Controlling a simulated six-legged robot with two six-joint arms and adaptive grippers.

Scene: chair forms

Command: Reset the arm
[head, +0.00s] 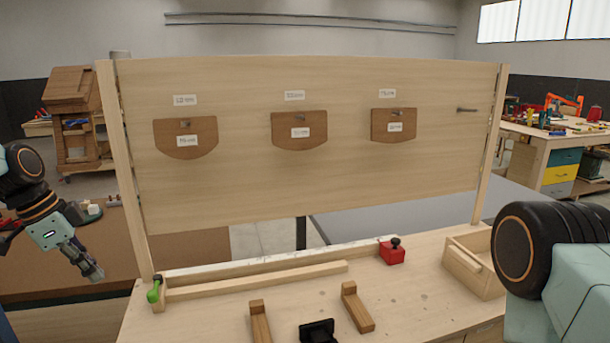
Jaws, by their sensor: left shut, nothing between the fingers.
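My left gripper (90,268) is at the left of the head view, pointing down and to the right. Its fingers are shut with nothing between them. It is left of the workbench (410,298) and apart from everything on it. My right arm (545,265) shows at the lower right as a black joint and pale green link. The right gripper is out of the frame.
An upright wooden board (240,100) holds three brown forms, left (186,150), middle (285,133) and right (380,129); a peg (467,110) is bare. A red block (392,254), open wooden box (470,270) and wooden rails (250,284) are on the bench.

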